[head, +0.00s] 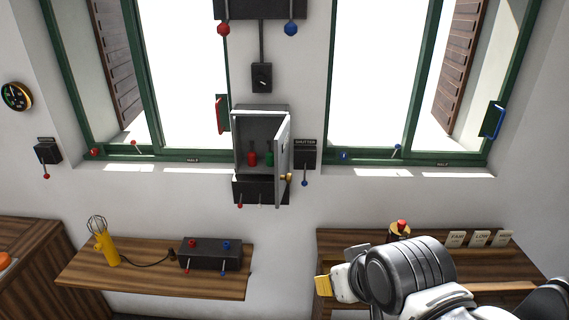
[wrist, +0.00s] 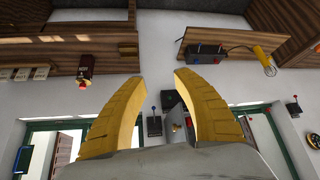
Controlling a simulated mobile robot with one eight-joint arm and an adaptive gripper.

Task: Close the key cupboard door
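The key cupboard (head: 247,125) is a small grey box on the wall between the two windows. Its door (head: 283,145) stands open, hinged on the right and swung out towards me, with a brass knob (head: 287,178) near its lower end. A red key item (head: 252,159) and a green one (head: 269,158) show inside. My gripper (head: 322,285) is below and right of the cupboard, apart from it. In the wrist view my gripper (wrist: 155,63) is open and empty. There the cupboard door (wrist: 177,135) shows upside down, partly hidden by a finger.
A shutter lever box (head: 305,153) is close right of the door. A wooden shelf (head: 100,276) at lower left holds a yellow lamp (head: 105,247) and a black lever box (head: 210,254). A right-hand wooden shelf (head: 345,240) is behind my arm.

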